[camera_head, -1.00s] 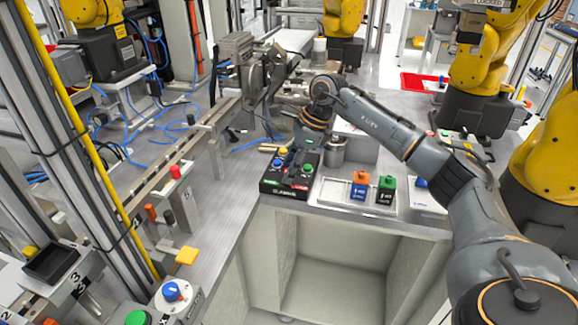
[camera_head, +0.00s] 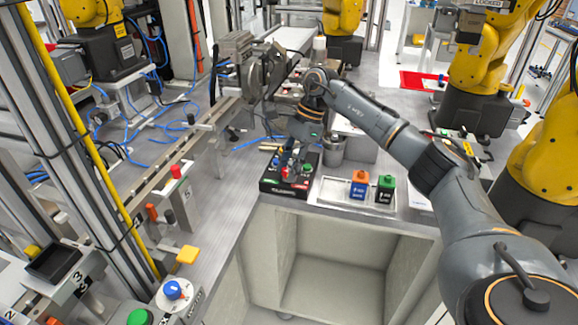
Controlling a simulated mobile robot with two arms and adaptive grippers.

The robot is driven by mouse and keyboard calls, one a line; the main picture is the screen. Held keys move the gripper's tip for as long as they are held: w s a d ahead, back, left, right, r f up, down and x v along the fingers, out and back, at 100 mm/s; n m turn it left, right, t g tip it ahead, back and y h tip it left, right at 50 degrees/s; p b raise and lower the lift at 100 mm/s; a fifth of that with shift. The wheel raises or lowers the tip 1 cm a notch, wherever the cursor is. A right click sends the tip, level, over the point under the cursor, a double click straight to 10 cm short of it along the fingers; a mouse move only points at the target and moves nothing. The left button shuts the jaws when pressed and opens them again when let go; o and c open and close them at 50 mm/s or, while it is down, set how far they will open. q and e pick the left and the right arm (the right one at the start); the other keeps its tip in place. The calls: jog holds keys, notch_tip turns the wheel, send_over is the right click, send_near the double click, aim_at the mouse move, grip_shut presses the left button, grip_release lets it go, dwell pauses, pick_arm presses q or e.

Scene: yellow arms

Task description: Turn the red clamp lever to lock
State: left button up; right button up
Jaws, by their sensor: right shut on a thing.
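My right gripper (camera_head: 288,162) reaches down from the right onto a black control box (camera_head: 270,187) near the front edge of the grey worktop. It is shut on a small red part (camera_head: 284,173) at the box, which is mostly hidden by the fingers. The part is too small to tell for sure whether it is the clamp lever. A green button (camera_head: 308,169) shows beside the gripper on the box. My left gripper is not in view.
A machine vise (camera_head: 255,75) stands further back.

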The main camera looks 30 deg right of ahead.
jog(key=o, duration=1.1)
jog(key=shift+o, duration=0.2)
jog(key=shift+d+r, duration=0.15)
jog(key=shift+r, duration=0.1)
jog(key=v, duration=1.1)
jog(key=shift+r, duration=0.25)
jog(key=shift+s+f, duration=0.1)
